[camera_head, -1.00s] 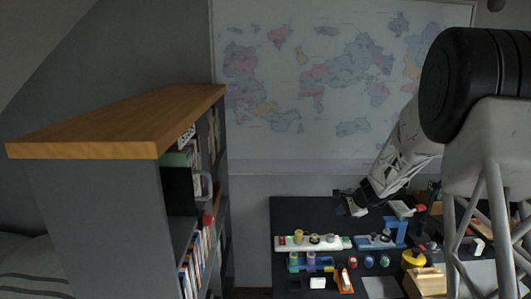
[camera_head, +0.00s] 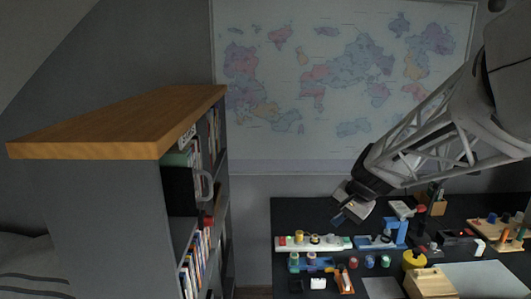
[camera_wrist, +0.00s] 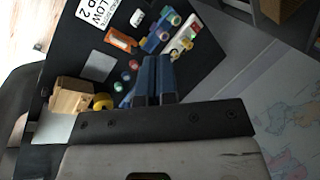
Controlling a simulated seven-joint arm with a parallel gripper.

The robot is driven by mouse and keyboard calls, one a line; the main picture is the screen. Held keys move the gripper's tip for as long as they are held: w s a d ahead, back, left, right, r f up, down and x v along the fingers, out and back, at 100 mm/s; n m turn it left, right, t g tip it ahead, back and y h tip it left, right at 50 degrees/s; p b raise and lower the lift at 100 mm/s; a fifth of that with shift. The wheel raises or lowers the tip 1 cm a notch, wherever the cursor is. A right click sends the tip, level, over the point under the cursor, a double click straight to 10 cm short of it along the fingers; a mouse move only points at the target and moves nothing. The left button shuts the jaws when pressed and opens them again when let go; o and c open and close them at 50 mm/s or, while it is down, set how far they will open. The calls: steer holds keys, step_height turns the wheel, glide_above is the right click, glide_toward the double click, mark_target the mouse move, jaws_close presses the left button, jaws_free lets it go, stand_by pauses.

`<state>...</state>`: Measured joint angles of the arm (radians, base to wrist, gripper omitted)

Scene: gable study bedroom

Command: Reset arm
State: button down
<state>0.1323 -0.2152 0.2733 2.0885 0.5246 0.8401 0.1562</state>
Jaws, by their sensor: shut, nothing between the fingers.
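My gripper (camera_head: 338,217) is above the back of the dark desk (camera_head: 285,215) in the head view, clear of the things on it. In the wrist view its two blue fingers (camera_wrist: 154,80) lie side by side, shut, with nothing between them. My arm comes in from the upper right and reaches down and left.
A white rack (camera_head: 285,243), a blue stand (camera_head: 400,228), a wooden block (camera_head: 430,282) and a yellow round item (camera_head: 415,260) stand on the desk. A pegged wooden board (camera_head: 510,240) is at right. A bookcase (camera_head: 120,125) stands left; a map (camera_head: 345,85) hangs behind.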

steer(key=s+n+h, duration=0.4)
steer(key=s+n, duration=0.2)
steer(key=s, duration=2.3)
steer(key=shift+a+r+n, duration=0.35)
steer(key=shift+r+n, duration=0.05)
steer(key=shift+r, duration=0.05)
